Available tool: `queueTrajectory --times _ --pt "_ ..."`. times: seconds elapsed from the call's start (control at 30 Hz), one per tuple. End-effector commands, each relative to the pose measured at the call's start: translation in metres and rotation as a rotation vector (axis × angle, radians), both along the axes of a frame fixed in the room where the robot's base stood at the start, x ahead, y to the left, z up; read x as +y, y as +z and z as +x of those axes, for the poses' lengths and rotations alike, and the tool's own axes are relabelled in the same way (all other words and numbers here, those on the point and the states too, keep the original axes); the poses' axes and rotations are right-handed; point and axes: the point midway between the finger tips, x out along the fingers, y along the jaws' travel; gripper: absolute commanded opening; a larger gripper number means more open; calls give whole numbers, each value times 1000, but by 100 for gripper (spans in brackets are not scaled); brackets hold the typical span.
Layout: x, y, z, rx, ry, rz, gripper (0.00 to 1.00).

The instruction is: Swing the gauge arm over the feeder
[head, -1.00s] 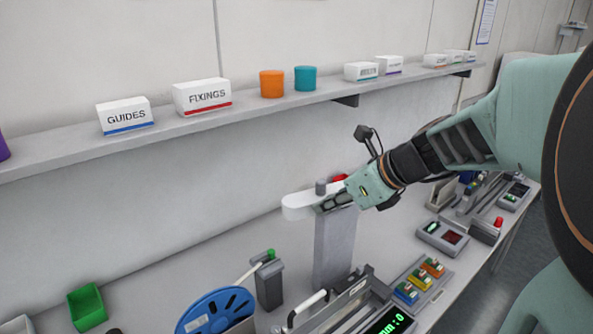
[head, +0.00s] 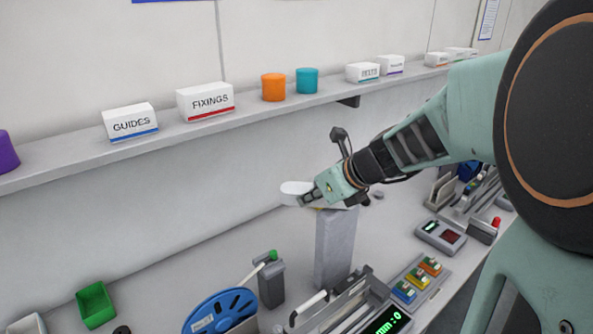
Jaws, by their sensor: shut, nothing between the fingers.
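The gauge arm (head: 294,188) is a white, rounded bar on top of a grey post (head: 333,250) at the middle of the head view. Its rounded end points left; most of the rest is hidden behind my gripper. My gripper (head: 305,201) is shut and empty, with its fingertips at the side of the white bar near that left end. I cannot tell whether they touch it. The feeder (head: 345,300) is the grey unit below and in front of the post, with a white-handled lever and a green display (head: 388,322). The bar's left end is not above the feeder.
A blue reel (head: 215,312) and a grey unit with a green knob (head: 271,284) stand left of the post. A switch panel (head: 418,281) and a display box (head: 441,236) are on the right. A shelf (head: 240,118) with boxes runs along the wall.

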Motion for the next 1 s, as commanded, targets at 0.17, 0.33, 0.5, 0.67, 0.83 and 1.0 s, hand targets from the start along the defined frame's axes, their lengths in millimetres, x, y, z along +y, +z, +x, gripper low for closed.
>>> queueTrajectory --times 0.17,0.33,0.5,0.67,0.83,1.0 --pt "3 1 10 0 1 -1 0" --pt "5 0 16 1 1 -1 0" --pt "6 0 19 -1 1 -1 0" --pt "6 0 20 -1 1 -1 0" --pt "6 0 20 -1 1 -1 0" --pt "5 0 20 -1 1 -1 0"
